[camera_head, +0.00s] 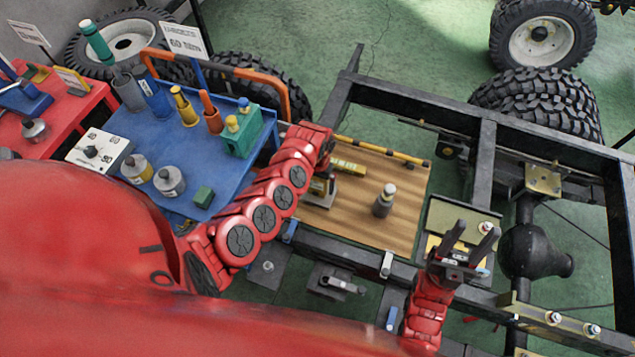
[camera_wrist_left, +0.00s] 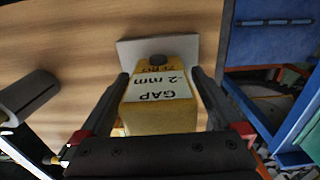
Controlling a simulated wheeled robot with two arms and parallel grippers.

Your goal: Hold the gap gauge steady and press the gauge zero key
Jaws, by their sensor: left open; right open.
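The gap gauge (camera_wrist_left: 160,112) is a yellow block with a white "GAP -2 mm" label and a grey base plate. It stands on a wooden board (camera_head: 390,225). The dark round zero key (camera_wrist_left: 157,59) is at its far end in the left wrist view, beside partly readable "ZERO" lettering. My left gripper (camera_wrist_left: 160,76) is open, with one finger on each side of the gauge. In the head view my left arm partly hides the gauge (camera_head: 319,187). My right gripper (camera_head: 469,238) is open and empty, fingers up, right of the board.
A grey cylinder with a pale top (camera_head: 384,200) stands on the board. A yellow bar (camera_head: 348,166) lies behind the gauge. The black chassis frame (camera_head: 400,102) surrounds the board. A blue cart (camera_head: 235,166) with tools stands left. A tray (camera_head: 460,217) lies near my right gripper.

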